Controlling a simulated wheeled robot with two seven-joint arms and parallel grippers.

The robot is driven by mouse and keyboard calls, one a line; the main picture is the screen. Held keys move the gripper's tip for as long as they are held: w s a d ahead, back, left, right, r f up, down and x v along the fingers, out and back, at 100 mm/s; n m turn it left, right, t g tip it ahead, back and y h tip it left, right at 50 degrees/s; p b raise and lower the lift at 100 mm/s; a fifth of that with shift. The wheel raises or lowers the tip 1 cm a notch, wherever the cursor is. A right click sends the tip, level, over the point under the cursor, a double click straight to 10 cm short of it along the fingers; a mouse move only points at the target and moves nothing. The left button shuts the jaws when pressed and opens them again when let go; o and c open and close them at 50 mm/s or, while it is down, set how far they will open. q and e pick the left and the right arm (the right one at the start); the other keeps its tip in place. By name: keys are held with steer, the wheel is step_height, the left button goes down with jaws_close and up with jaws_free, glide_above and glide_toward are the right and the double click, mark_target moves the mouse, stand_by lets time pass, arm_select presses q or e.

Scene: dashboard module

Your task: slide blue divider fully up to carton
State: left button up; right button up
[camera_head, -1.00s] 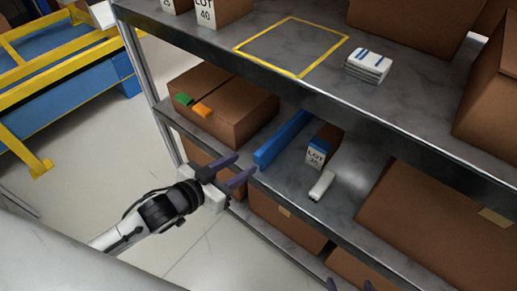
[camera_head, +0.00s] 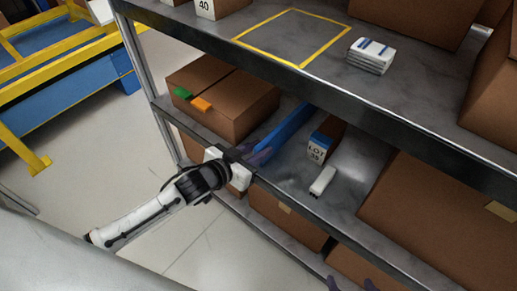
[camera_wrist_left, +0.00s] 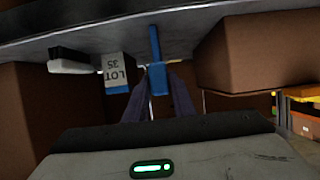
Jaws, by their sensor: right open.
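The long blue divider (camera_head: 284,131) stands on the lower shelf between a large brown carton (camera_head: 222,103) on its left and a small LOT 35 carton (camera_head: 319,147) with a blue band on its right. Gaps show on both sides of it. My left gripper (camera_head: 254,153) is at its near end. In the left wrist view the blue divider (camera_wrist_left: 156,62) lies between the two purple fingers (camera_wrist_left: 158,90). I cannot tell whether they press on it. My right gripper (camera_head: 351,285) shows only its fingertips at the bottom edge, apart and empty.
A small white item (camera_head: 323,181) lies right of the LOT 35 carton. The upper shelf (camera_head: 405,111) overhangs and hides the divider's far end. It carries a yellow outlined square and a white stack (camera_head: 371,56). A big brown box (camera_head: 435,225) fills the right.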

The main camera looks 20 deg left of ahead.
arm_select(q)
jaws_close()
steer(key=d, duration=0.2)
steer(key=s+d+p, duration=0.1)
steer(key=d, duration=0.1)
steer(key=s+d+p, duration=0.1)
steer(key=d, duration=0.1)
steer(key=shift+s+d, duration=0.25)
steer(key=shift+d, duration=0.25)
steer(key=shift+s, duration=0.1)
arm_select(e)
steer(key=shift+r, duration=0.85)
arm_select(q)
steer(key=shift+d, duration=0.1)
steer(key=o, duration=0.5)
jaws_free()
steer(key=p+v, duration=0.2)
steer(key=v, duration=0.8)
steer(key=shift+s+r, duration=0.1)
arm_select(e)
steer(key=shift+s+d+r, duration=0.15)
steer(key=shift+s+r, duration=0.05)
steer(key=shift+r, duration=0.2)
